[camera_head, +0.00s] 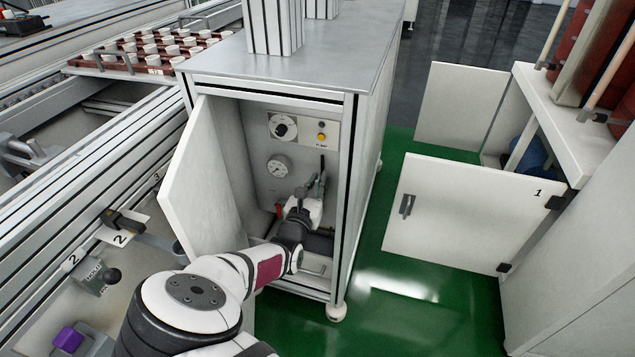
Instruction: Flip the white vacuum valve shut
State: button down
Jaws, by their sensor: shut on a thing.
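My gripper (318,182) reaches into the open cabinet (347,150) under the metal top, low and to the right on its inner back panel. Its fingers point up and look closed on a small part there, which they mostly cover. A thin dark upright piece (322,164) shows just above the fingertips. I cannot make out the white vacuum valve clearly; my gripper and wrist hide that area. A round pressure gauge (278,167) is to the left of the fingers. A red handle (279,210) sits lower left, apart from them.
The cabinet door (205,175) stands open on the left, close to my arm. A panel with a dial (283,127) and a yellow button (321,137) is above. Another open door (465,212) is on the right. Green floor (400,285) between is clear.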

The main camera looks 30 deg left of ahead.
jog(key=shift+a+n, duration=0.1)
jog(key=shift+n, duration=0.2)
jog(key=n+p, duration=0.1)
jog(key=a+n+p, duration=0.1)
jog(key=shift+s+n, duration=0.2)
jog(key=shift+n, duration=0.2)
jog(key=n, duration=0.1)
jog(key=a+n+p, duration=0.1)
jog(key=shift+s+f+n, duration=0.15)
jog(key=shift+f+n, duration=0.15)
jog(key=n, duration=0.2)
jog(key=shift+a+f+n, duration=0.35)
jog(key=shift+f+n, duration=0.05)
jog(key=n, duration=0.1)
jog(key=f+n, duration=0.1)
jog(key=n, duration=0.1)
jog(key=a+n, duration=0.1)
jog(key=shift+s+f, duration=0.2)
jog(key=shift+f, duration=0.05)
jog(key=shift+a+f+n+b, duration=0.1)
jog(key=shift+f+n+b, duration=0.25)
jog(key=shift+n, duration=0.95)
jog(key=shift+a+f+n+b, duration=0.1)
jog(key=shift+f+n+b, duration=0.25)
jog(key=shift+n, duration=0.95)
jog(key=shift+f, duration=0.15)
jog(key=c, duration=1.6)
grip_release()
